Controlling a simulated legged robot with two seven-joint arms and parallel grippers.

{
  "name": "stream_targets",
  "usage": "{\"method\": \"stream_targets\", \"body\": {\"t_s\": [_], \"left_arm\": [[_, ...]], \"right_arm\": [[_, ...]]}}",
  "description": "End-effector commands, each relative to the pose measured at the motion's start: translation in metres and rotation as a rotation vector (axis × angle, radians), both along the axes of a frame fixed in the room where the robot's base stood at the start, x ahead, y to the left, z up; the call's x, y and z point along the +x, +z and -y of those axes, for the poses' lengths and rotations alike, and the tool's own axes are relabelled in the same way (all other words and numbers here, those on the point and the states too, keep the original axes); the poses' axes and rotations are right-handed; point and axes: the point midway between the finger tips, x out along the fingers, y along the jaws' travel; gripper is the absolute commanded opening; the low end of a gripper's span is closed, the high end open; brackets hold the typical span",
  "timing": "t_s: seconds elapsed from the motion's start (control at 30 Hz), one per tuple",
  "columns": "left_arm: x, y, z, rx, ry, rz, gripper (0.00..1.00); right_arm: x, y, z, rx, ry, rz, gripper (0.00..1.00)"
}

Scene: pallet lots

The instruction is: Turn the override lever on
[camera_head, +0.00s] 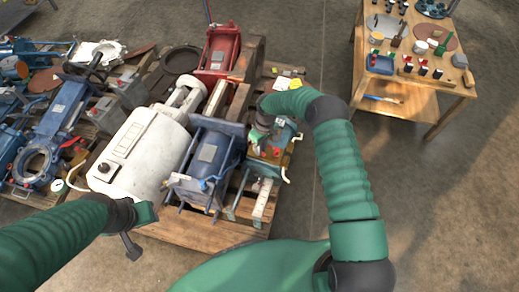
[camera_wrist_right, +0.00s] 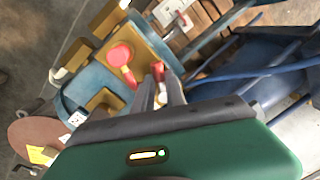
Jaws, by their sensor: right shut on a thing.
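A teal box with a yellow-brown top plate (camera_wrist_right: 95,65) carries red controls and sits on the right side of the pallet in the head view (camera_head: 283,133). In the wrist view a red round-headed handle (camera_wrist_right: 121,57) stands on the plate, left of my fingers. My right gripper (camera_wrist_right: 162,85) is at the plate's edge, shut on a small red-tipped piece (camera_wrist_right: 158,71). I cannot tell which red piece is the override lever. In the head view my right gripper (camera_head: 259,136) partly hides the box. My left gripper (camera_head: 132,242) is low at the pallet's front, away from the box.
A white motor housing (camera_head: 140,150) and a blue machine (camera_head: 207,165) crowd the pallet left of the box. A red machine (camera_head: 220,52) stands behind. A wooden workbench (camera_head: 440,92) with small parts is at upper right. The floor between is clear.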

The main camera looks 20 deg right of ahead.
Motion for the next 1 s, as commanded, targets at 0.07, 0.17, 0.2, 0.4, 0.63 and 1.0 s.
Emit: {"method": "stream_targets", "body": {"t_s": [0.07,0.17,0.2,0.4,0.63,1.0], "left_arm": [[0.0000,-0.0017,0.0000,0.000,0.000,0.000,0.36],[0.0000,-0.0027,0.0000,0.000,0.000,0.000,0.36],[0.0000,-0.0029,0.0000,0.000,0.000,0.000,0.36],[-0.0001,-0.0036,0.0000,0.000,0.000,0.000,0.36],[-0.0001,-0.0036,0.0000,0.000,0.000,0.000,0.36],[-0.0001,-0.0037,0.0000,0.000,0.000,0.000,0.36]], "right_arm": [[-0.0006,-0.0009,0.0021,-0.002,0.039,-0.004,0.00],[0.0005,-0.0006,0.0035,-0.001,0.081,-0.003,0.00],[0.0005,-0.0005,0.0039,-0.002,0.094,-0.004,0.00],[0.0010,-0.0003,0.0051,-0.002,0.134,-0.005,0.00],[0.0012,-0.0001,0.0059,-0.004,0.142,-0.004,0.00],[0.0018,-0.0001,0.0057,-0.003,0.140,-0.002,0.38]]}}
